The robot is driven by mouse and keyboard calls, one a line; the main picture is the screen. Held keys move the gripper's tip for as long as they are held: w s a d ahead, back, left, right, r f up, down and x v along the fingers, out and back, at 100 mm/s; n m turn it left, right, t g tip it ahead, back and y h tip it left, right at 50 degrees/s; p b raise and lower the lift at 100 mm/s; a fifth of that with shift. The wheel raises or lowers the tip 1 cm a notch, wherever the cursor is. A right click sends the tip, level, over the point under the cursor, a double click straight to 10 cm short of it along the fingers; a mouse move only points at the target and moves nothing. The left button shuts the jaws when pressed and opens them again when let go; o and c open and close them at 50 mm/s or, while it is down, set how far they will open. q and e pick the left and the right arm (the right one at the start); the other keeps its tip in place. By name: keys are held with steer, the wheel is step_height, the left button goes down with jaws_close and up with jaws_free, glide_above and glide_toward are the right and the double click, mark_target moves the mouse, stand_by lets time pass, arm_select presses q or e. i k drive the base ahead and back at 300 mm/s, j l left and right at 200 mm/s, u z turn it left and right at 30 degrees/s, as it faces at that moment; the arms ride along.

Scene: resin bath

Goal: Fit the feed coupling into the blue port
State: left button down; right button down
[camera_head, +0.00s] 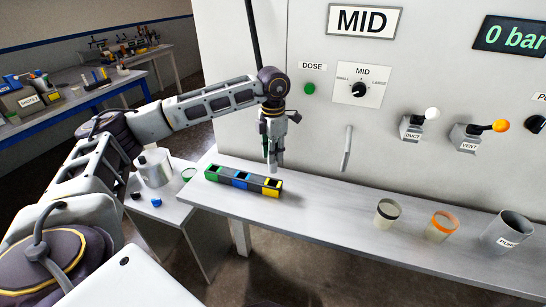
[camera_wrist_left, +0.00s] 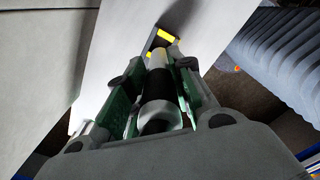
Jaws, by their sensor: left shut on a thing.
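My left gripper (camera_head: 273,160) points down above the wall-side bench, over or just behind the yellow end of the port block (camera_head: 255,187). It is shut on a pale cylinder with dark bands (camera_wrist_left: 157,93), which looks like the feed coupling; it sits between the green-sided fingers in the left wrist view. The block has a green port (camera_head: 213,173), a blue port (camera_head: 240,180) and a yellow port (camera_head: 271,187). The blue port is left of the gripper, and the held piece is apart from it. Yellow edges show beyond the fingers in the left wrist view. My right gripper is not in view.
A clear cup with a dark rim (camera_head: 387,214), an orange-rimmed cup (camera_head: 441,226) and a grey cylinder (camera_head: 507,232) stand on the bench at right. A handle (camera_head: 347,148) juts from the panel. The bench between block and cups is clear.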

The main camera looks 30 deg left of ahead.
mark_target(255, 183)
steer(key=k+j+z, duration=0.15)
steer(key=j, duration=0.2)
steer(key=k+j+z, duration=0.15)
steer(key=j, duration=0.25)
steer(key=j+z, duration=0.15)
steer(key=j, duration=0.2)
steer(key=k+j+z, duration=0.15)
steer(key=k+j, duration=0.1)
steer(key=j, duration=0.05)
